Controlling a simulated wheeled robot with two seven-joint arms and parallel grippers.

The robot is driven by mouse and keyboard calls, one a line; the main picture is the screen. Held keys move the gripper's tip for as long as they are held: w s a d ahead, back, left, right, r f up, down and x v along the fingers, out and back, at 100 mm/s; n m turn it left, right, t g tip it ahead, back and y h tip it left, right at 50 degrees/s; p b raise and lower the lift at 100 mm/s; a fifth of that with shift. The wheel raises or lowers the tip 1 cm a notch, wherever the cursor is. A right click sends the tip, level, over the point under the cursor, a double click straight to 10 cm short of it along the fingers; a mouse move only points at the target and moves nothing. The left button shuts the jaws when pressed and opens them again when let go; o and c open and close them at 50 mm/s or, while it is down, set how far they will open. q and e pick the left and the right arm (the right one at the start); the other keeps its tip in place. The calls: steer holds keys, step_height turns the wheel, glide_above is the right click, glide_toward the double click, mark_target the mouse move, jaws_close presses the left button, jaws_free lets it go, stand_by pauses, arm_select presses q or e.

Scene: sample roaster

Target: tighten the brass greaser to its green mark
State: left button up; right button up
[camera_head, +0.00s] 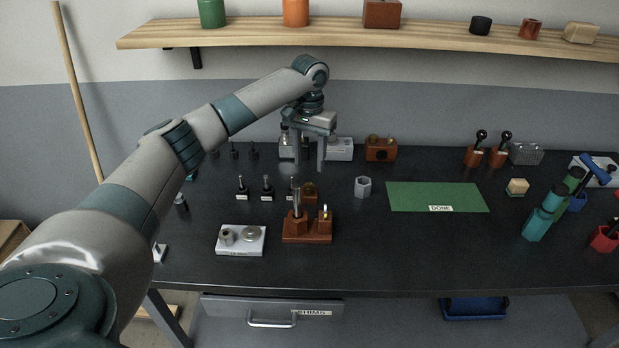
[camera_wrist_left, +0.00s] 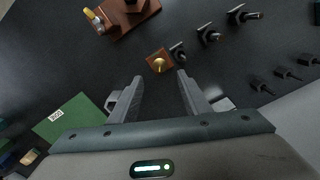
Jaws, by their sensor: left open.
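The brass greaser (camera_wrist_left: 159,63) shows in the left wrist view as a small round brass knob on a square brown block. In the head view the block (camera_head: 310,188) sits on the dark bench, partly hidden behind a larger brown stand. My left gripper (camera_head: 308,164) hangs above and behind it, pointing down. In the left wrist view its two fingers (camera_wrist_left: 160,77) are apart with nothing between them, and the greaser lies just beyond the fingertips. The green mark is too small to make out. My right gripper is not in view.
The brown stand (camera_head: 307,237) with upright posts is close in front of the greaser. Small black-handled tools (camera_head: 267,187) stand just left of it. A grey hex nut (camera_head: 363,187) and a green mat (camera_head: 438,196) lie to the right.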

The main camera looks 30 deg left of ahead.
mark_target(310, 185)
arm_select(q)
step_height(310, 185, down, 7)
steer(key=shift+r+p, duration=0.15)
steer(key=shift+p, duration=0.55)
steer(key=shift+f, duration=0.7)
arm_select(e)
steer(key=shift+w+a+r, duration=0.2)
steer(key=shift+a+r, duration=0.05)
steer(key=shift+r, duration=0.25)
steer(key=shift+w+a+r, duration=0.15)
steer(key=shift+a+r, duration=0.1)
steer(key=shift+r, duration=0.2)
arm_select(q)
steer(key=c, duration=0.9)
steer(key=shift+c, duration=0.7)
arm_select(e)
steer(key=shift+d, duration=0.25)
